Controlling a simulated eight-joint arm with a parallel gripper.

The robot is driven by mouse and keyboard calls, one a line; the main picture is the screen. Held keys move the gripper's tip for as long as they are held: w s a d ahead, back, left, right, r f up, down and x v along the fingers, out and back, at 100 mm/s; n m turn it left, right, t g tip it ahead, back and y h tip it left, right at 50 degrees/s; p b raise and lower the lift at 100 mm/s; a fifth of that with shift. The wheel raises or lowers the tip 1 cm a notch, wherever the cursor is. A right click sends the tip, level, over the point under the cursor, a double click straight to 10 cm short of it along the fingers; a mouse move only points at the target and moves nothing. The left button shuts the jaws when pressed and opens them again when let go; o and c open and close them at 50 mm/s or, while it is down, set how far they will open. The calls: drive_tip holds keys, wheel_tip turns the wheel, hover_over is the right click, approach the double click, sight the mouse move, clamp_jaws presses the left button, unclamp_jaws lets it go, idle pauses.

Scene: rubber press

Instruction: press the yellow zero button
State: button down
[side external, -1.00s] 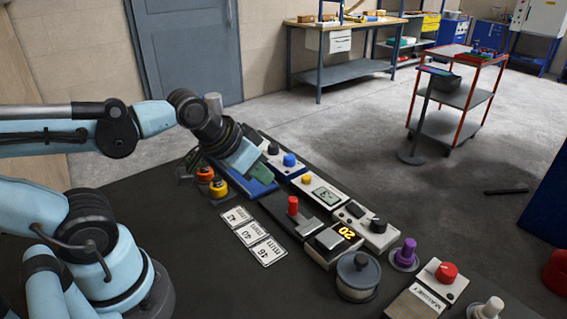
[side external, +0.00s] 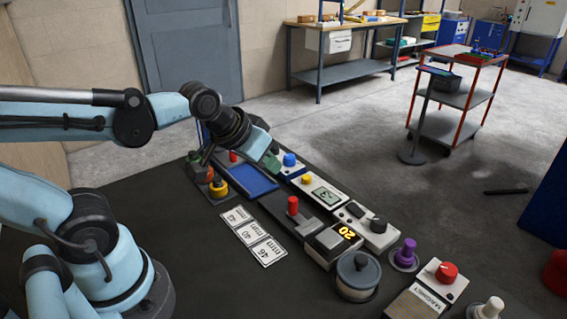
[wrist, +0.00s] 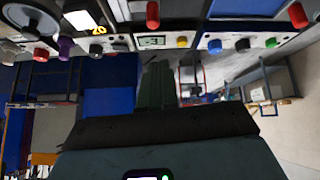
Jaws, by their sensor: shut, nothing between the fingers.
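In the wrist view the shut fingers (wrist: 158,66) reach up toward the display and yellow button. The exact height above the panel cannot be told.
A blue knob (side external: 290,160) stands just right of my gripper. A red-topped post (side external: 293,206) and a black knob (side external: 377,225) stand near the display unit. A blue tray (side external: 253,181) and orange and yellow knobs lie left. Number cards lie in front.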

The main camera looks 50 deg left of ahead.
drive_tip(key=w+a+r+n, duration=0.1)
drive_tip(key=w+a+n, duration=0.2)
drive_tip(key=w+n, duration=0.3)
drive_tip(key=n+t+y, duration=0.2)
drive_tip(key=n, duration=0.2)
hover_over(304, 178)
drive_tip(key=f, duration=0.2)
drive_tip(key=shift+r, duration=0.2)
drive_tip(key=shift+f, duration=0.15)
drive_tip(key=shift+f, duration=4.25)
drive_tip(key=shift+f, duration=0.15)
drive_tip(key=shift+f, duration=0.3)
